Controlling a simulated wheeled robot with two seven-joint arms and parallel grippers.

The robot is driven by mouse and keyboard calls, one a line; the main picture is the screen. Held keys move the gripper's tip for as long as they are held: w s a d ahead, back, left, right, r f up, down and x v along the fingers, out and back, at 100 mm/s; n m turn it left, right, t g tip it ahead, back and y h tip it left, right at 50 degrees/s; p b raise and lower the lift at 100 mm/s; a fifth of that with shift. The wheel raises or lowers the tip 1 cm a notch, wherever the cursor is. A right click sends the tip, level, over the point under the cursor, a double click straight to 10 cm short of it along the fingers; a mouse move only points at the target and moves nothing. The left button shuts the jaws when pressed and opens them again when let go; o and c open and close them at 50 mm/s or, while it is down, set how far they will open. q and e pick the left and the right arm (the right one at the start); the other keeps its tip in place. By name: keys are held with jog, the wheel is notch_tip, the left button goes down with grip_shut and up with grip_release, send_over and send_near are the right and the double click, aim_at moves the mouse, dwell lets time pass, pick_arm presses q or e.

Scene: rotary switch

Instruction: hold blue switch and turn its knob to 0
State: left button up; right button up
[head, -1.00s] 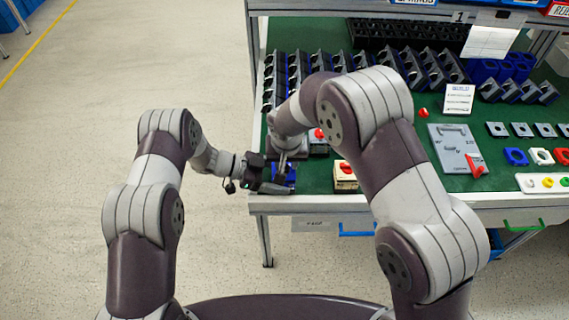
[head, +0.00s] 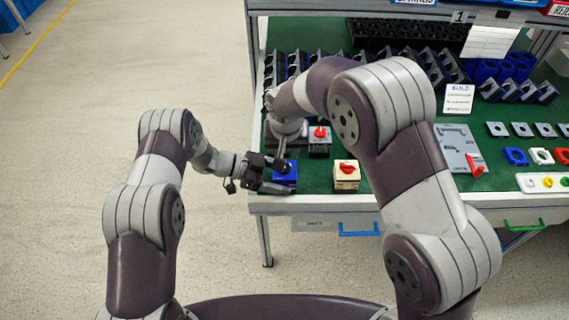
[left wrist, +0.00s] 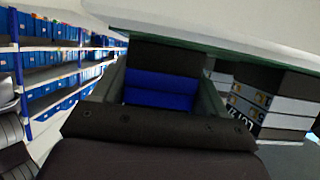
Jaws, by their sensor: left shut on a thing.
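The blue switch (head: 286,178) stands at the front left corner of the green table. My left gripper (head: 277,176) is shut on its sides, one finger behind it and one in front. In the left wrist view, the blue switch (left wrist: 160,90) fills the space between the two fingers. My right gripper (head: 283,150) points down from above, at the back of the blue switch. Its fingertips are close to the switch top, but I cannot tell whether they touch the knob or how far they are open. The knob and its setting are too small and partly hidden.
A beige switch with a red knob (head: 346,174) stands to the right, and a grey one with a red knob (head: 319,140) behind. Rows of dark holders (head: 425,66) fill the back. A grey plate (head: 458,148) lies further right. Bare green table (head: 398,185) shows between.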

pick_arm(q)
jog(key=o, duration=1.1)
jog(key=shift+f, duration=0.15)
jog(key=v, duration=1.2)
